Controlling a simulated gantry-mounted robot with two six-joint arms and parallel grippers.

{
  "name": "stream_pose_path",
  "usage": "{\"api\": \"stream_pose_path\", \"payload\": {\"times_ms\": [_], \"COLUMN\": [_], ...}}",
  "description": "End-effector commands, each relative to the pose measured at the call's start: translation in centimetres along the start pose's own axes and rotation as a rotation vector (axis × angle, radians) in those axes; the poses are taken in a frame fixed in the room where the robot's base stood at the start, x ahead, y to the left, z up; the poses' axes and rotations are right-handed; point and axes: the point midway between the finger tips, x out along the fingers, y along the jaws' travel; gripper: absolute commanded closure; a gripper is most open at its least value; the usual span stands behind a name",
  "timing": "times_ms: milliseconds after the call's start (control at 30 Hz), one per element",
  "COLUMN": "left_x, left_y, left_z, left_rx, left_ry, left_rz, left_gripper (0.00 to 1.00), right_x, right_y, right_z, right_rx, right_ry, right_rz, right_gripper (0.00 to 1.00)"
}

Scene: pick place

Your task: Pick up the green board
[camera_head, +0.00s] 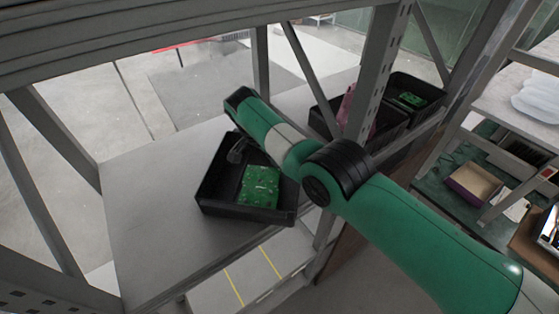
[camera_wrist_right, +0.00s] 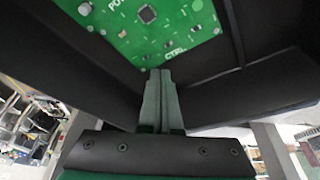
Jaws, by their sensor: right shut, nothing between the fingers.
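A green circuit board (camera_head: 260,186) lies in a black bin (camera_head: 245,212) on the grey shelf. The board also shows in the right wrist view (camera_wrist_right: 165,35), at the top, with a dark chip and white print. My right gripper (camera_head: 237,152) is at the left part of this bin, partly hidden by its own arm. In the right wrist view its fingers (camera_wrist_right: 160,76) are together and empty, pointing at the board's near edge. The fingertips look close to the board, but I cannot tell whether they touch it. My left gripper is in no view.
More black bins (camera_head: 392,137) stand at the back right behind a shelf post (camera_head: 383,70), one with another green board (camera_head: 411,99). The grey shelf (camera_head: 150,215) is bare left of the bin. A grey beam (camera_head: 120,45) crosses above.

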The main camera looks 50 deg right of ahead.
Motion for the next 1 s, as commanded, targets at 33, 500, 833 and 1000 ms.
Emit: {"api": "stream_pose_path", "payload": {"times_ms": [33,500,833,1000], "left_x": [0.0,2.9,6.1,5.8], "left_y": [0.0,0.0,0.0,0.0], "left_z": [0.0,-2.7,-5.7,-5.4], "left_rx": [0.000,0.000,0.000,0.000], "left_ry": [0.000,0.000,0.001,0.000], "left_rz": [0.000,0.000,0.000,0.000], "left_gripper": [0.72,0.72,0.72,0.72], "right_x": [0.0,-2.9,-8.1,-9.6], "right_y": [0.0,0.1,0.0,0.0], "right_z": [0.0,-0.6,-1.0,-1.1], "right_rx": [0.000,0.000,0.002,0.002], "right_ry": [0.000,0.000,0.000,0.000], "right_rz": [0.001,0.002,-0.002,0.001], "right_gripper": [1.00,1.00,1.00,1.00]}}
